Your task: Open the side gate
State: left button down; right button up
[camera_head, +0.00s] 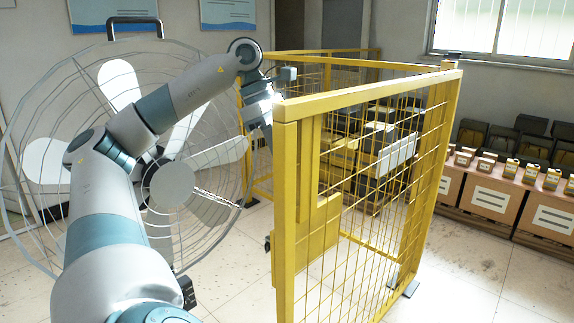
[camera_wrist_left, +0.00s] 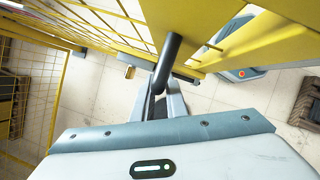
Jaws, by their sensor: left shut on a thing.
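The side gate (camera_head: 372,87) is a yellow frame with wire mesh, standing in front of me in the head view. A yellow plate (camera_head: 318,232) sits on its near upright. My left arm reaches from the left to the gate's far side, and its gripper is mostly hidden behind the near post in the head view. In the left wrist view my left gripper (camera_wrist_left: 160,92) is shut on a dark cylindrical handle (camera_wrist_left: 168,58) beside yellow gate parts (camera_wrist_left: 200,22). I cannot tell how far the gate stands open. My right gripper is out of view.
A large wire-caged fan (camera_head: 172,186) stands at the left, close behind my left arm. More yellow fencing (camera_head: 340,54) encloses stacked boxes behind the gate. Cartons (camera_head: 492,197) with small bottles line the right wall. The floor (camera_head: 470,270) at the front right is clear.

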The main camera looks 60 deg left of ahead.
pick_arm(q)
jog(key=c, duration=1.8)
grip_release()
jog(key=shift+w, duration=0.1)
jog(key=shift+o, duration=0.2)
jog(key=shift+r, duration=0.4)
pick_arm(e)
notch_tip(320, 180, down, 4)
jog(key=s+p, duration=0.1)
jog(key=p, duration=0.2)
pick_arm(q)
jog(key=p+v, duration=0.6)
jog(key=v, duration=1)
jog(key=shift+r, duration=0.3)
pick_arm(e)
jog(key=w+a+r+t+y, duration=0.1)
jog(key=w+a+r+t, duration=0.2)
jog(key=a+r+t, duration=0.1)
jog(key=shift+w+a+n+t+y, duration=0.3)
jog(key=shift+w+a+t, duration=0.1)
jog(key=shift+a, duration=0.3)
